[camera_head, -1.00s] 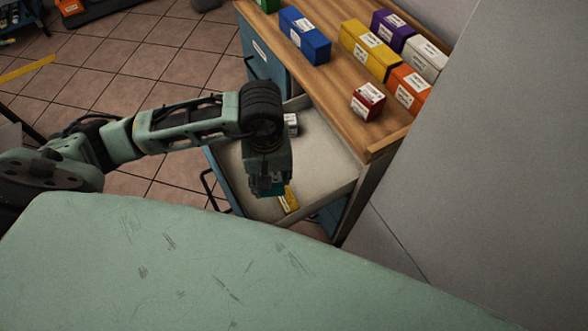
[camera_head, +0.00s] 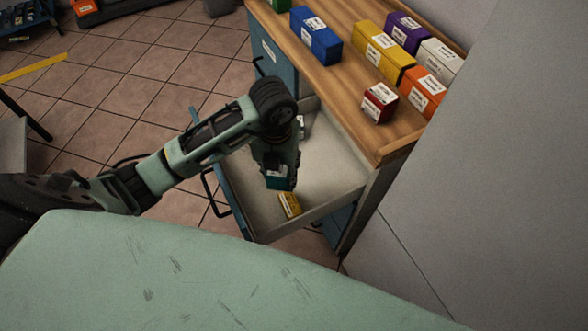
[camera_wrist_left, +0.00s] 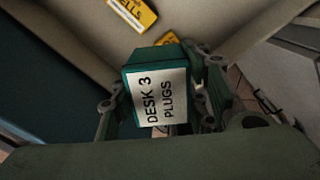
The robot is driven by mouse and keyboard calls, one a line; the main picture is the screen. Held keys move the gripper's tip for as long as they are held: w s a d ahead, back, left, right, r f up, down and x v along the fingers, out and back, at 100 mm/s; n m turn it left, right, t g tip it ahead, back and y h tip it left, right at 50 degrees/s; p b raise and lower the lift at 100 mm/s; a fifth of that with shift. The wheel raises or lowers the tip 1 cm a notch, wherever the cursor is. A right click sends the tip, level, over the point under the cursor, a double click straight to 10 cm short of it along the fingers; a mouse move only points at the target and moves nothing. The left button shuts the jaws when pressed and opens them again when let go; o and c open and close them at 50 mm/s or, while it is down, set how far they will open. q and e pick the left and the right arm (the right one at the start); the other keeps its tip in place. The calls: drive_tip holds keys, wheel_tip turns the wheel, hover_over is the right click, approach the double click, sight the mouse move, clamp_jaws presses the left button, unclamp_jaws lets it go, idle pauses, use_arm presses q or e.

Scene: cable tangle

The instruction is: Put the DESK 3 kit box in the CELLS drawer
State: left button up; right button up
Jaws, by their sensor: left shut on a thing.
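The DESK 3 kit box is teal with a white label reading "DESK 3 PLUGS" in the left wrist view (camera_wrist_left: 160,95). My left gripper (camera_head: 280,178) is shut on the box (camera_head: 280,184), with a finger on either side of it. It points down over the open drawer (camera_head: 335,172), a pale tray pulled out of the blue cabinet. How high the box is above the drawer floor is hard to tell. A yellow item with a label ending "ELLS" (camera_wrist_left: 132,12) lies in the drawer, partly cut off in the wrist view. My right gripper is not in view.
A small yellow item (camera_head: 289,205) lies by the drawer's near wall, and a white-labelled item (camera_head: 301,127) is partly hidden behind my wrist. On the wooden top stand a red box (camera_head: 380,103), a blue box (camera_head: 316,36) and several others. The drawer's right part looks clear.

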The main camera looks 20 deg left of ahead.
use_arm(q)
drive_tip(key=n, duration=0.2)
drive_tip(key=f+n, duration=0.1)
drive_tip(key=n, duration=0.1)
drive_tip(key=f+n, duration=0.1)
drive_tip(key=n, duration=0.1)
drive_tip(key=shift+w+a+n+b, duration=0.15)
drive_tip(key=shift+a+n+b, duration=0.2)
drive_tip(key=shift+n, duration=0.05)
drive_tip(key=shift+w+d+n, duration=0.1)
drive_tip(key=shift+n, duration=0.2)
hover_over(313, 181)
wheel_tip(313, 181, down, 7)
drive_tip(key=shift+r, duration=0.1)
drive_tip(key=shift+f, duration=2.05)
drive_tip(key=shift+f, duration=0.15)
drive_tip(key=o, duration=1.2)
